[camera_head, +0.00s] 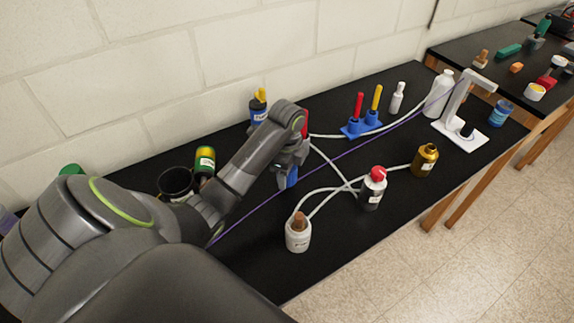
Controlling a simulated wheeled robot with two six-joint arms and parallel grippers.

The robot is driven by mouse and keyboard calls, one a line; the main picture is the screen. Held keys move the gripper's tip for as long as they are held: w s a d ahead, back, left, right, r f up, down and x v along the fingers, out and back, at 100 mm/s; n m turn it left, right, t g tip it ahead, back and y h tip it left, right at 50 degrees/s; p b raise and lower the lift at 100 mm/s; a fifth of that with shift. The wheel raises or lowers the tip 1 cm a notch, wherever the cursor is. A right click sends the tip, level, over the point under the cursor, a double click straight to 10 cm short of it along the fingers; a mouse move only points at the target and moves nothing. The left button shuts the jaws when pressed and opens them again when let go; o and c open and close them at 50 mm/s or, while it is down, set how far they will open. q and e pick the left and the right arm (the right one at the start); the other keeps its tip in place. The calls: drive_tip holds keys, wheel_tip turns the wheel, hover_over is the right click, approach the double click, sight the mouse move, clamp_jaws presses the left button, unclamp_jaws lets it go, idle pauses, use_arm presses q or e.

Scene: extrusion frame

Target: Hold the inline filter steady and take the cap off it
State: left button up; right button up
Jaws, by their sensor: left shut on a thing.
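My left arm reaches in from the left over the black table. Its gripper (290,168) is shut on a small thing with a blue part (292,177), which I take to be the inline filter. The jaws hide most of it. A red part (304,127) shows at the upper side of the gripper; I cannot tell whether it is the cap. Pale tubes run right from beside the gripper. My right gripper is not in view.
A white jar with a brown stopper (298,235), a red-topped bottle (372,190) and a gold bottle (425,160) stand to the right. Behind are a blue stand (362,125) with red and yellow tools and a white bottle (438,95). A purple line crosses the table.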

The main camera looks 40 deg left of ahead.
use_arm(q)
drive_tip(key=shift+s+f, duration=0.1)
drive_tip(key=shift+f, duration=0.75)
drive_tip(key=shift+f+p, duration=0.35)
drive_tip(key=shift+f, duration=0.35)
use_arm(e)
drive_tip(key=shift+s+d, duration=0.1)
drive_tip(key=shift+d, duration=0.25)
use_arm(q)
drive_tip(key=shift+f, duration=0.15)
drive_tip(key=o, duration=1.1)
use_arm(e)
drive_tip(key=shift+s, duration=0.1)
